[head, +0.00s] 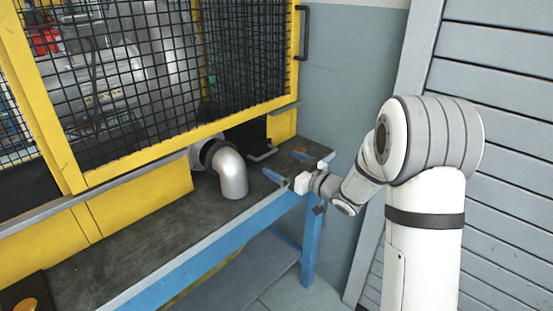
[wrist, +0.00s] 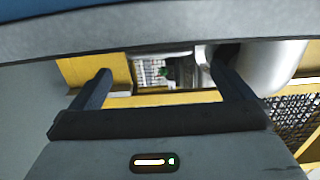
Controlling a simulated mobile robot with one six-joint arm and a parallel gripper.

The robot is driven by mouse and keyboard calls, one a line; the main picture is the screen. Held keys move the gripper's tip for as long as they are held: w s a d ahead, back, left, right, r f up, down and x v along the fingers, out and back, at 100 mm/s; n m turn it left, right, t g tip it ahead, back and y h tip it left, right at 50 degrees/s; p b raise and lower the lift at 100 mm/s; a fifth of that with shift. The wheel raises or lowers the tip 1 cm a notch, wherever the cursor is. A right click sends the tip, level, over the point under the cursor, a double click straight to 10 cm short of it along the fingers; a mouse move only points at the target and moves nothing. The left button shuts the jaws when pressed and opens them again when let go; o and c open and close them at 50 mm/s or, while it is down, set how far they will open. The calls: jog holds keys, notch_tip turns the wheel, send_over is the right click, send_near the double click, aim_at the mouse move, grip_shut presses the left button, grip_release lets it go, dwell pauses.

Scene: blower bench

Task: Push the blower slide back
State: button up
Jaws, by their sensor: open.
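The blower slide appears to be the dark piece with a grey U-shaped handle (head: 263,154) under the yellow cage frame, right of a silver elbow pipe (head: 231,175). My gripper (head: 283,162) is open and empty above the right end of the bench, just in front of the handle. A small gap seems to lie between them; I cannot tell its size. In the wrist view, both dark fingers of my gripper (wrist: 163,70) stand wide apart. The silver pipe (wrist: 272,62) shows at the upper right there. The slide is not clearly recognizable in that view.
The yellow cage (head: 150,150) with black mesh stands over the back of the dark bench top (head: 130,242). The bench has a blue front edge (head: 215,252). A grey wall (head: 345,80) rises behind its right end. The bench front left of the pipe is mostly clear.

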jog(key=shift+s+d, duration=0.2)
